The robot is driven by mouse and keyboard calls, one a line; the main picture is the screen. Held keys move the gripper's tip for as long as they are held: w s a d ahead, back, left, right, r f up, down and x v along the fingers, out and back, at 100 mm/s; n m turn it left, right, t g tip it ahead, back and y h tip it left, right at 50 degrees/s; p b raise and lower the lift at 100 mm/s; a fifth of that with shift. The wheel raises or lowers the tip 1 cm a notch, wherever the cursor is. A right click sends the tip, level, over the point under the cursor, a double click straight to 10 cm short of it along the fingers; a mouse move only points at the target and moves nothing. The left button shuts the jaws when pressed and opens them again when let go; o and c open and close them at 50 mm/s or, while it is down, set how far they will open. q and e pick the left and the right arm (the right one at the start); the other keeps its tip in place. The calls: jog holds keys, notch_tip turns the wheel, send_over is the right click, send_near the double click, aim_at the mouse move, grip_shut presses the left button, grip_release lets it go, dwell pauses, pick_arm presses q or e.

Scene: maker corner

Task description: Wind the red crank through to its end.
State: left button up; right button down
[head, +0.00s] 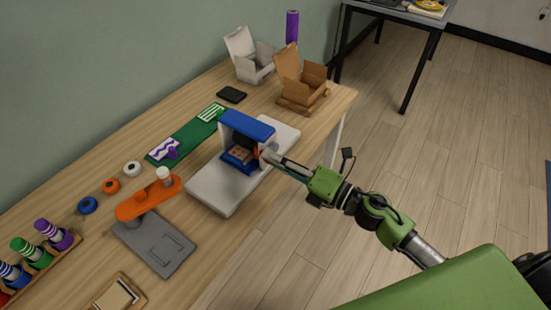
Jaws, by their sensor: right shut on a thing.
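A blue press-like machine (247,127) stands on a pale grey base (215,196) on the wooden table. Its front is open, with a small blue tray (238,157) holding red-orange pieces inside. The red crank (256,153) is on the machine's right side; only a small red part shows, and my gripper hides the rest. My right gripper (267,154) reaches in from the right and is shut on the crank, close against the machine. How far the crank is turned cannot be seen. My left gripper is not in view.
An orange arm device (148,198) on a grey plate stands to the left. A green mat (188,133), tape rolls and a rack of coloured rolls (40,258) lie further left. An open cardboard box (302,82) and a white box (248,58) stand behind. The floor at right is clear.

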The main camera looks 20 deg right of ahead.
jog(key=shift+s+f, duration=0.1)
jog(key=shift+f, duration=0.05)
jog(key=c, duration=1.9)
grip_release()
jog(key=v, duration=1.2)
